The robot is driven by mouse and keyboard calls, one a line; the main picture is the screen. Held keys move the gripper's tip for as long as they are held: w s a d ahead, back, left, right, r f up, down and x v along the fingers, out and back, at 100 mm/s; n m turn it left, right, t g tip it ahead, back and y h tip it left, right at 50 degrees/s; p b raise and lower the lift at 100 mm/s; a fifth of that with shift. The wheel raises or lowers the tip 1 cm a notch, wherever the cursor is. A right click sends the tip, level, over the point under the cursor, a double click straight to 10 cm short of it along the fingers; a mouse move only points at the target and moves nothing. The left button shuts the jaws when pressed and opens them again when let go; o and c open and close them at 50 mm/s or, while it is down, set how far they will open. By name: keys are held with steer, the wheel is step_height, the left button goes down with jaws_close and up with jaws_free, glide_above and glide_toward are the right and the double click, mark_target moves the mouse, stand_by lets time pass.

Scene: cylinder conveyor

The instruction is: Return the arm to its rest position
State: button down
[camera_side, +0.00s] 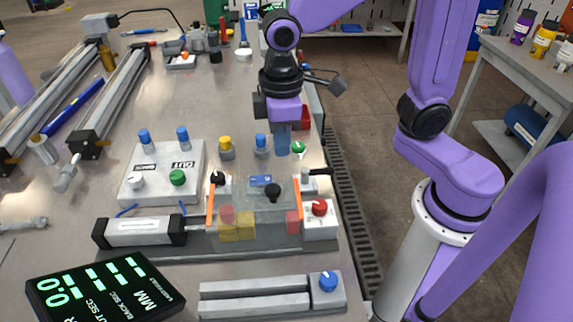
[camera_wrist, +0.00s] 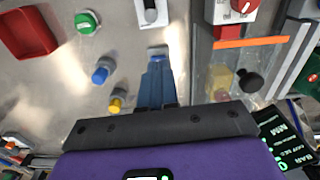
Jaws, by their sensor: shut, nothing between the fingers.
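My purple arm comes in from the upper right, and my gripper (camera_side: 282,148) points down over the right part of the bench, beside a blue knob (camera_side: 261,143) and a green button (camera_side: 298,148). Its blue fingers are together with nothing between them. In the wrist view my gripper (camera_wrist: 156,62) reaches up the middle of the picture, its fingertips near a grey plate with a dark switch (camera_wrist: 151,10). The fingers appear above the bench; the exact height cannot be told.
A clear-covered box with a yellow block (camera_side: 238,228) and orange strips stands at front centre. A control box (camera_side: 160,175) is to its left, a red tray (camera_wrist: 29,32) behind the gripper. A black display (camera_side: 105,288) and slotted rail (camera_side: 255,300) lie in front.

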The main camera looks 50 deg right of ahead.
steer(key=s+d+f+n, duration=0.1)
steer(key=s+d+n, duration=0.2)
steer(key=s+d, duration=0.7)
steer(key=s, duration=0.4)
steer(key=shift+d, duration=0.25)
steer(key=shift+a, duration=0.1)
step_height(320, 180, up, 8)
steer(key=m, duration=0.4)
glide_above(255, 179)
step_height(255, 179, down, 14)
